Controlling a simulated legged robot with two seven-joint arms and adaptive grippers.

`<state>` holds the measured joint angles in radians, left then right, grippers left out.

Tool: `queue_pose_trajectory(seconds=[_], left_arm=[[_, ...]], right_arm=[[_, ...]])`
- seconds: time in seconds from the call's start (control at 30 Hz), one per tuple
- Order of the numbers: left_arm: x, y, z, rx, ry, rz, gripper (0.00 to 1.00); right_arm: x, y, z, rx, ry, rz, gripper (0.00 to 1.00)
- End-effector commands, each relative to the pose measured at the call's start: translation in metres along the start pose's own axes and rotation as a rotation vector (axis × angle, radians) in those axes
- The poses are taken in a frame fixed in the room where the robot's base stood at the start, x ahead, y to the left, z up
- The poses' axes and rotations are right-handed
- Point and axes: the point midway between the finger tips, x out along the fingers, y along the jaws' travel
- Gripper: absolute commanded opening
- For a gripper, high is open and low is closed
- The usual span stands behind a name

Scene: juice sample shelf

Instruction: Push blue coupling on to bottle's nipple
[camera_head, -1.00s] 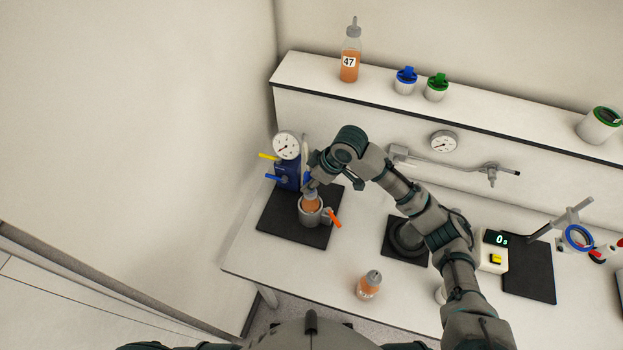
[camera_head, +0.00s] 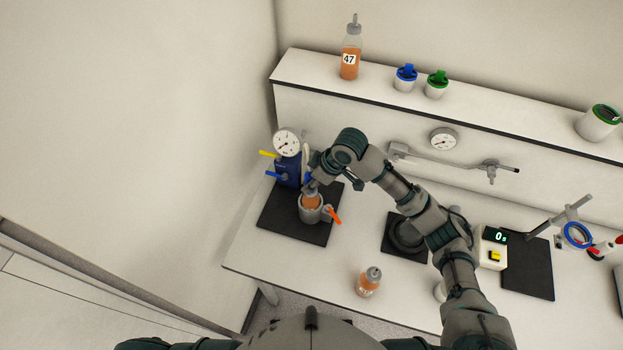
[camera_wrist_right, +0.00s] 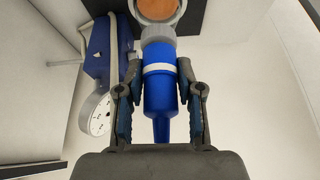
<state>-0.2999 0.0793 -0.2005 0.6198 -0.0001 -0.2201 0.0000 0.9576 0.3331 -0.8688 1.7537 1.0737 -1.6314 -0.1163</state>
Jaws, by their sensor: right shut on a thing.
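The blue coupling (camera_wrist_right: 160,95), with a white band, sits between the fingers of my right gripper (camera_wrist_right: 160,88) in the right wrist view. The gripper is shut on it. A grey collar (camera_wrist_right: 158,34) lies at its far end, right by the orange bottle (camera_wrist_right: 157,8). I cannot tell how far the coupling is over the nipple, which is hidden. In the head view the bottle (camera_head: 311,202) stands in a grey holder (camera_head: 310,215), and my right gripper (camera_head: 309,184) is directly above it, partly hidden by its wrist. My left gripper is not in view.
A blue device (camera_head: 288,172) with a round gauge (camera_head: 287,142) and a yellow lever stands close behind the holder on a black mat (camera_head: 275,225). An orange lever (camera_head: 334,215) sticks out from the holder. Another bottle (camera_head: 369,282) stands at the table's front. Bottle 47 (camera_head: 350,62) is on the shelf.

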Motion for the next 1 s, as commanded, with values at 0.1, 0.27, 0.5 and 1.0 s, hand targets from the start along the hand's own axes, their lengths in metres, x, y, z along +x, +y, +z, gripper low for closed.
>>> queue_pose_trajectory(seconds=[0.1, 0.27, 0.5, 1.0], left_arm=[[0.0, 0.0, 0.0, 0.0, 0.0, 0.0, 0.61], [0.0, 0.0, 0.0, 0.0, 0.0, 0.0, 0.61], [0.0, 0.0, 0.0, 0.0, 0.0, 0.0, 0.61], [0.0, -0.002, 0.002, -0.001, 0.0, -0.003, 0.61]], right_arm=[[0.003, 0.0, 0.001, 0.0, 0.003, -0.002, 0.0], [0.006, -0.001, 0.002, -0.001, 0.001, -0.003, 0.0], [0.007, -0.001, 0.003, 0.0, -0.003, -0.006, 0.53], [-0.009, 0.0, 0.002, 0.0, 0.001, -0.001, 0.65]])
